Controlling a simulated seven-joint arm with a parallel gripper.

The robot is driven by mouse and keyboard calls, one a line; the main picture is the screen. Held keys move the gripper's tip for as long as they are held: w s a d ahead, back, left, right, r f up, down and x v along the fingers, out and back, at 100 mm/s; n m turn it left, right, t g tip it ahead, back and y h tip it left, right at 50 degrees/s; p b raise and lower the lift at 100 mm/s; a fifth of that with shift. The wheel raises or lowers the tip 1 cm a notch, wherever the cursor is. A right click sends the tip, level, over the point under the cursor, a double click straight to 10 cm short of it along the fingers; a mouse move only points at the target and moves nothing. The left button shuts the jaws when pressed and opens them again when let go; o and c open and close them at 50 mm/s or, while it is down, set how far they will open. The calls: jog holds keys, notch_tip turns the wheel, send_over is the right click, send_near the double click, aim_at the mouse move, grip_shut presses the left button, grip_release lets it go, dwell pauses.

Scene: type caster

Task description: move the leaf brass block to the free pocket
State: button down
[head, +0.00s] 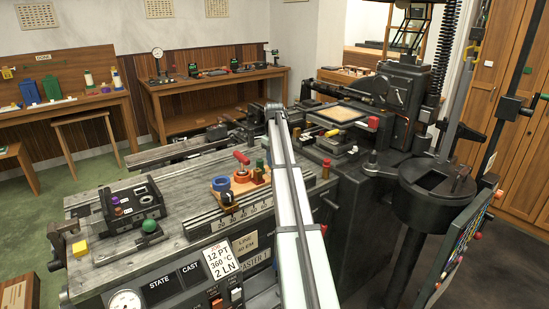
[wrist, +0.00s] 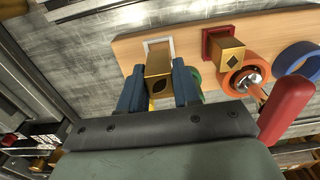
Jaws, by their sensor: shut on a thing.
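The leaf brass block (wrist: 158,84) shows in the wrist view, with a dark leaf mark on the face toward me. My gripper (wrist: 158,92) is shut on it, one blue finger on each side. A white square frame (wrist: 147,47) on the wooden board (wrist: 195,30) shows just beyond the block and partly behind it. I cannot tell whether the block touches the board or is held above it. A second brass block with a diamond mark (wrist: 231,53) stands at a red square frame (wrist: 206,42) to the right. I cannot make out my gripper in the head view.
An orange ring (wrist: 259,75), a blue ring (wrist: 296,57) and a red handle (wrist: 286,108) are close on the right in the wrist view. A green ring shows partly behind the right finger. In the head view, a green ball (head: 149,226) sits on the grey bench at left.

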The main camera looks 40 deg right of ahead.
jog(key=shift+f, duration=1.3)
jog(key=shift+f, duration=0.2)
jog(key=c, duration=0.7)
grip_release()
notch_tip(320, 180, up, 14)
jog(key=shift+f, duration=0.1)
